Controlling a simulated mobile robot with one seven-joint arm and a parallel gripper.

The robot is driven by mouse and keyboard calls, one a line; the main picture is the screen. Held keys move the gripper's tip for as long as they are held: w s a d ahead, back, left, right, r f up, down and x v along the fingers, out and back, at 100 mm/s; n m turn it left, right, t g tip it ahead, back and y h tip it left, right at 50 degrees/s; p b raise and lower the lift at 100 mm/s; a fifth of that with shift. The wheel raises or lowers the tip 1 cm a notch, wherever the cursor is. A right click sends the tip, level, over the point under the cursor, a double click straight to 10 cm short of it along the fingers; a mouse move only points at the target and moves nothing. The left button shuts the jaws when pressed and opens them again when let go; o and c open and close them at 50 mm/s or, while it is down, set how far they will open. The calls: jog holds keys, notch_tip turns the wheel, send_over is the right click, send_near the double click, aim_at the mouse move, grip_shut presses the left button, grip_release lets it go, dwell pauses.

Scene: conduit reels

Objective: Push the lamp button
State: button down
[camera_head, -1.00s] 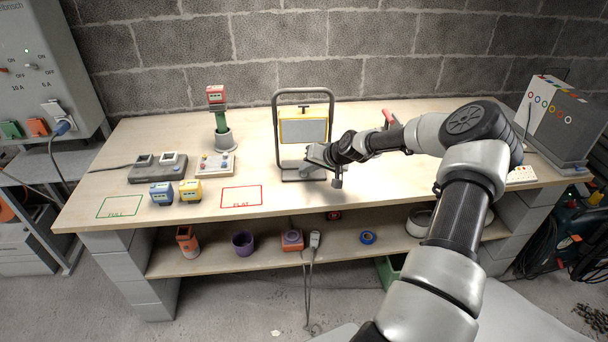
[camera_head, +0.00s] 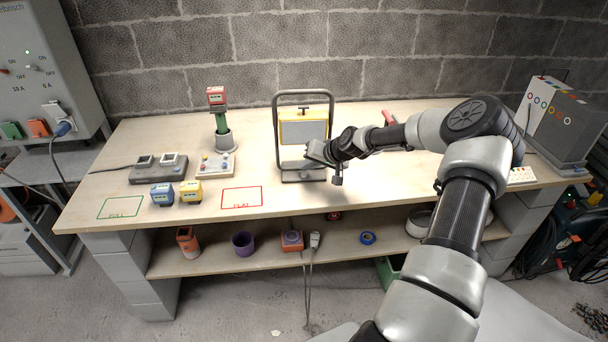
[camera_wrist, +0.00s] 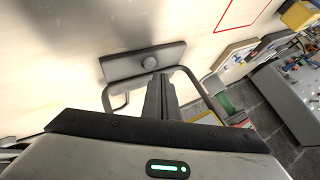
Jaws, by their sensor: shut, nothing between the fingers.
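The work lamp (camera_head: 303,131) has a yellow frame and grey panel and stands in a dark tubular stand on the bench. In the wrist view, the stand's grey base plate (camera_wrist: 122,66) carries a round grey button (camera_wrist: 149,62). My gripper (camera_wrist: 159,82) is shut and empty, its fingertips close to the button in the picture. I cannot tell whether they touch it. In the head view my gripper (camera_head: 312,153) is in front of the lamp's lower right, above the base. I cannot make out the button clearly there.
A red FLAT outline (camera_head: 241,197) is empty. A grey case (camera_head: 556,120) stands far right. Bare bench lies front right.

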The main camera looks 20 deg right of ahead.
jog(key=shift+r+p, duration=1.1)
jog(key=shift+r, duration=1.4)
